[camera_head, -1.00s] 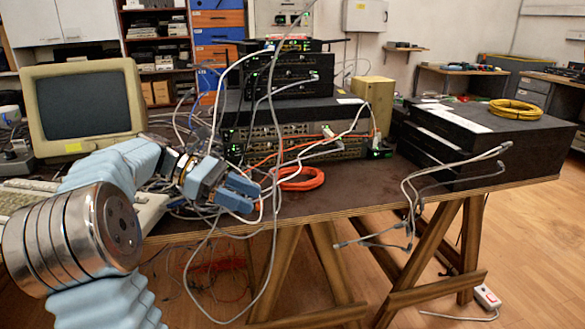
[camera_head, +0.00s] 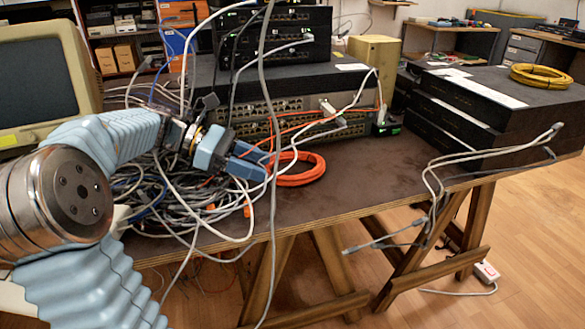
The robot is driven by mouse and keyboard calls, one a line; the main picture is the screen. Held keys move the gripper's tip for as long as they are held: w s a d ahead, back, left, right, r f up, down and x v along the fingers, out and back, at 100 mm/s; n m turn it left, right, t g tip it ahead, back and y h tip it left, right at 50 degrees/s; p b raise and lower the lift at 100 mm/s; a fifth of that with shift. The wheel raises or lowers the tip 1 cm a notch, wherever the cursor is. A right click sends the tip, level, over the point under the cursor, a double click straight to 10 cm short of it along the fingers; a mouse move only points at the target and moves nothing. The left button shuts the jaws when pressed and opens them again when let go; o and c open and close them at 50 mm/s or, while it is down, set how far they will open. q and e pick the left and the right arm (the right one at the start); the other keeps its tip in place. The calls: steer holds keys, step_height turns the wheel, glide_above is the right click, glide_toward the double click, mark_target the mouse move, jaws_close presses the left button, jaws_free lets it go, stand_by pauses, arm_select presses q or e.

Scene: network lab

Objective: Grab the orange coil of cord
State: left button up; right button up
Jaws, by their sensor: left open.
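The orange coil of cord (camera_head: 306,179) lies flat on the dark tabletop, in front of the stacked network gear. A loose orange strand runs up from it across the gear's front. My left gripper (camera_head: 262,165) is open and points right at the coil's left side. Its blue fingertips are close to the coil's left edge and cover part of it; I cannot tell whether they touch. No orange cord is clearly between the fingers. My right gripper is not in view.
A heap of tangled grey cables (camera_head: 170,200) lies under and beside my left gripper. Grey cables hang in front of it. Network switches (camera_head: 300,105) stand behind the coil. Black boxes (camera_head: 470,115) with a yellow coil (camera_head: 541,77) stand at right. The tabletop (camera_head: 370,180) right of the coil is clear.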

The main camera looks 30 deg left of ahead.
mark_target(290, 177)
arm_select(q)
steer(key=x, duration=0.6)
steer(key=shift+w+d+f, duration=0.1)
steer(key=shift+d+f, duration=0.05)
steer(key=shift+d, duration=0.1)
steer(key=shift+b, duration=0.3)
jaws_close()
